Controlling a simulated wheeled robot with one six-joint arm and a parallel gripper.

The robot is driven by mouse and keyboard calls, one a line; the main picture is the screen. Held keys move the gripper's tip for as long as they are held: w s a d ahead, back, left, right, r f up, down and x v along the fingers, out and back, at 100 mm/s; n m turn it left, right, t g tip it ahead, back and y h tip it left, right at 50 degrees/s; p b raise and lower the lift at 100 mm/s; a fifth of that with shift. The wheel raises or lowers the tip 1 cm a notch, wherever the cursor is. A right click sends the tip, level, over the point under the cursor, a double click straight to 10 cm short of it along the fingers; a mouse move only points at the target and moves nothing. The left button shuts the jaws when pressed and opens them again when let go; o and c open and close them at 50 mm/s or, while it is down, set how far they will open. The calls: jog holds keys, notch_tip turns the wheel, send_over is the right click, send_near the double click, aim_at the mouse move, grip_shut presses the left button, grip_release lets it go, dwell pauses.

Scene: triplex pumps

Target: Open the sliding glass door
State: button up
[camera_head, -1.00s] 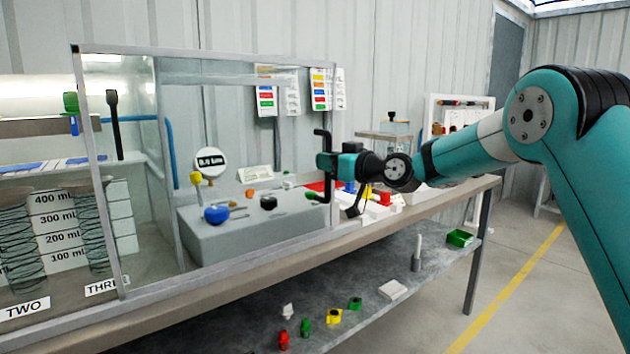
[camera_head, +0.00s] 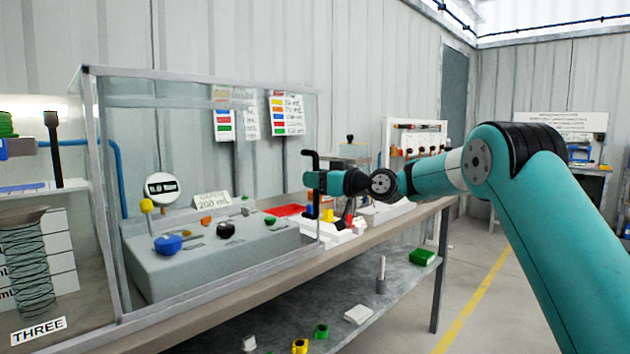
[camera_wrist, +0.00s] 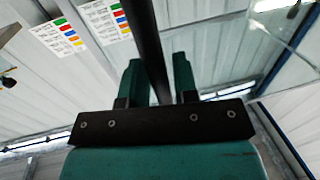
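The sliding glass door (camera_head: 200,125) is a clear panel in a grey metal frame on the front of the bench case. A black bar handle (camera_head: 308,155) stands at its right edge. My gripper (camera_head: 308,180) is at the handle in the head view. In the wrist view the black handle bar (camera_wrist: 150,45) runs between the two teal fingers of my gripper (camera_wrist: 159,80), which stand close on both sides of it. Any small gap at the right finger is hard to judge. At the left, the panel's post (camera_head: 106,200) stands right of the label THREE (camera_head: 38,332).
A grey block with coloured knobs (camera_head: 170,275) stands behind the glass. White parts lie on the bench right of the handle. A lower shelf (camera_head: 345,285) holds small parts and a green box (camera_head: 422,257). Clear floor with a yellow line (camera_head: 470,305) lies at right.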

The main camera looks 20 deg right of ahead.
jog(key=shift+o, duration=0.8)
jog(key=shift+s+d, duration=0.2)
jog(key=shift+s, duration=0.05)
jog(key=b+v, duration=0.3)
jog(key=v, duration=1.3)
jog(key=shift+s, duration=0.4)
jog(key=shift+d, duration=0.15)
